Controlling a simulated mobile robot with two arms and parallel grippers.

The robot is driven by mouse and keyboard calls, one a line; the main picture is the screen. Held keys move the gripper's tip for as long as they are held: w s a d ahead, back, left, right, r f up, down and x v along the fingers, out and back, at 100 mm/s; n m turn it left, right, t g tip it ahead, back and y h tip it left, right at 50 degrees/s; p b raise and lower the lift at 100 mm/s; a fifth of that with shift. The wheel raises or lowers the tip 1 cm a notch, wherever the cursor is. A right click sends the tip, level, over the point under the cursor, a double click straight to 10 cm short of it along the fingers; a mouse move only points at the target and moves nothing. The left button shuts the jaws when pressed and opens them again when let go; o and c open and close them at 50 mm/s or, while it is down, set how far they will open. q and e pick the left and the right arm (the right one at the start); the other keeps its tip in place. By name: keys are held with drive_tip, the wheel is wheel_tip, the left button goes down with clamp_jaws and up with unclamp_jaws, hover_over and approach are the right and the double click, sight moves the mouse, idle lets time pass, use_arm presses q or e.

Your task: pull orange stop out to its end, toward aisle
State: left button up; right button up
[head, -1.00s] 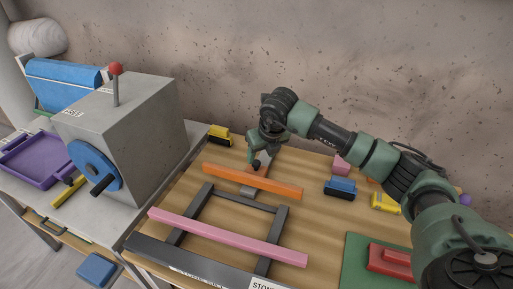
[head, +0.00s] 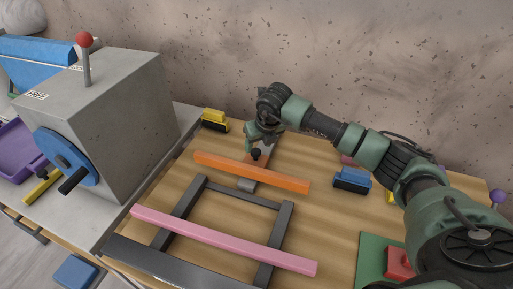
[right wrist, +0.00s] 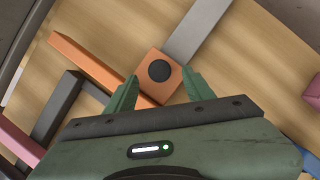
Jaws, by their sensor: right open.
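The orange stop (head: 284,180) is a long orange bar lying crosswise on the wooden table. In the right wrist view, it also has an orange block with a round black knob (right wrist: 159,70) on top. A grey rail (right wrist: 199,30) runs away from that block. My right gripper (head: 256,153) is at the knob, behind the bar. In the right wrist view, its open fingers (right wrist: 160,77) stand on either side of the orange block. I cannot tell whether they touch it. My left gripper is out of view.
A grey frame (head: 243,199) and a pink bar (head: 222,240) lie nearer than the orange bar. A grey box (head: 135,120) with a blue wheel stands left. A yellow block (head: 215,117) and a blue block (head: 352,178) sit on the table, and a red block (head: 400,263) on a green mat.

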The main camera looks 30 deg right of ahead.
sight(256, 150)
drive_tip(key=x, duration=0.4)
drive_tip(key=shift+f+p, duration=0.1)
drive_tip(key=shift+p, duration=0.25)
drive_tip(key=shift+a, duration=0.1)
clamp_jaws()
idle(1.0)
